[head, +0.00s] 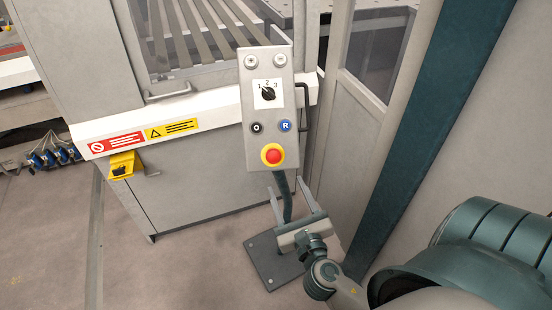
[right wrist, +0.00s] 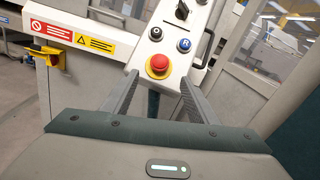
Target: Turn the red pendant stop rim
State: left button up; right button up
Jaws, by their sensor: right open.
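The red pendant stop (head: 273,156) is a red mushroom button on a yellow ring, low on the grey pendant box (head: 285,103). It also shows in the right wrist view (right wrist: 159,64), ahead of my fingers and between their lines. My right gripper (head: 293,203) is open and empty, below the pendant box in the head view and apart from the stop. In the right wrist view its two fingers (right wrist: 155,85) are spread on either side of the pendant's lower end. My left gripper is in neither view.
Above the stop sit a black button (head: 257,128), a blue R button (head: 285,126) and a selector knob (head: 268,93). A dark handle (head: 305,107) is on the box's right side. The pendant's post stands on a floor plate (head: 268,265). A teal post (head: 425,110) rises at right.

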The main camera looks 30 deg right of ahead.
aim_at(275, 160)
jog(key=p+x, duration=0.2)
jog(key=x, duration=0.9)
jog(key=shift+f+p, duration=0.1)
jog(key=shift+p, duration=0.2)
jog(key=c, duration=1.1)
jog(key=shift+o, duration=0.2)
